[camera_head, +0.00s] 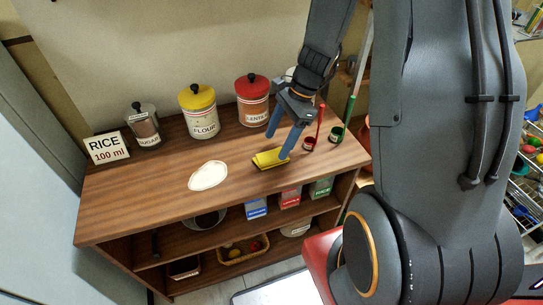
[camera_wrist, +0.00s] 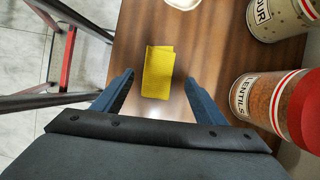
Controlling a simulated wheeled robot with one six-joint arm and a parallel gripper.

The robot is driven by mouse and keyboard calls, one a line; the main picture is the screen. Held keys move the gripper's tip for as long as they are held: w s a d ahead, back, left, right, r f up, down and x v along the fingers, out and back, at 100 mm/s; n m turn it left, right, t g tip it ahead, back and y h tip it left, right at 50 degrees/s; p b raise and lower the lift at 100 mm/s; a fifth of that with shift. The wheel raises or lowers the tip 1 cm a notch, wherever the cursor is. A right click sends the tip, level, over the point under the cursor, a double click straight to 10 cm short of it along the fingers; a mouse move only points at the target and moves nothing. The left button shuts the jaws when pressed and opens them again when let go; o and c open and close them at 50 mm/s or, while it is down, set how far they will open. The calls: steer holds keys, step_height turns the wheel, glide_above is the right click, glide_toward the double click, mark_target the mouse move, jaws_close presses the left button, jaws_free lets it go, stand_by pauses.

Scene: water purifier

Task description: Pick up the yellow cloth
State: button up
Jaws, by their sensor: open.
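The yellow cloth (camera_head: 268,160) lies folded on the wooden table top, right of the white patch in the head view. In the wrist view the cloth (camera_wrist: 158,72) lies flat ahead of my gripper, between the lines of its two fingers. My gripper (camera_head: 279,146) is open, with its blue fingers pointing down at the cloth. In the wrist view my gripper (camera_wrist: 158,84) shows a finger on each side and nothing between them but table and cloth. Whether a fingertip touches the cloth I cannot tell.
A lentils jar (camera_head: 252,100), a flour jar (camera_head: 199,111) and a sugar jar (camera_head: 145,126) stand along the back, beside a rice sign (camera_head: 107,148). The front middle is clear.

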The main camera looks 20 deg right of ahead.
mark_target(273, 154)
steer(key=shift+p+x, duration=0.55)
steer(key=shift+x, duration=1.7)
steer(key=shift+s+d+f, duration=0.1)
steer(key=shift+d, duration=0.1)
steer(key=c, duration=1.1)
